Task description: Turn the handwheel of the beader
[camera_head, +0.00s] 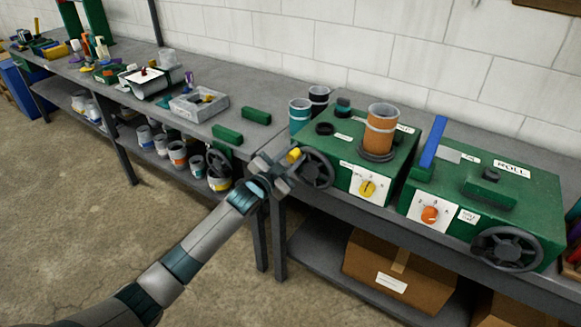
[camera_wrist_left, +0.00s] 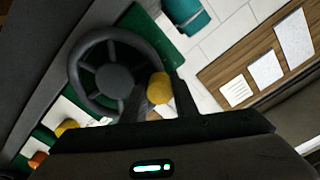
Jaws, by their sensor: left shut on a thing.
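A green machine (camera_head: 341,153), which I take to be the beader, stands on the grey bench; its label is too small to read. Its dark spoked handwheel (camera_head: 317,169) is on the left end and shows in the wrist view (camera_wrist_left: 103,76). A yellow knob (camera_head: 294,155) sits at the wheel's rim, upper left in the head view. My left gripper (camera_head: 281,169) reaches it from the front left. In the left wrist view the yellow knob (camera_wrist_left: 159,87) is between the fingers, and the gripper is shut on it. My right gripper is not in view.
A second green machine (camera_head: 535,205) labelled ROLL, with its own handwheel (camera_head: 506,249), stands to the right. An orange can (camera_head: 381,128) stands on the left machine. A grey tray (camera_head: 199,105) lies on the bench further left. A cardboard box (camera_head: 400,268) is below. Floor at left is clear.

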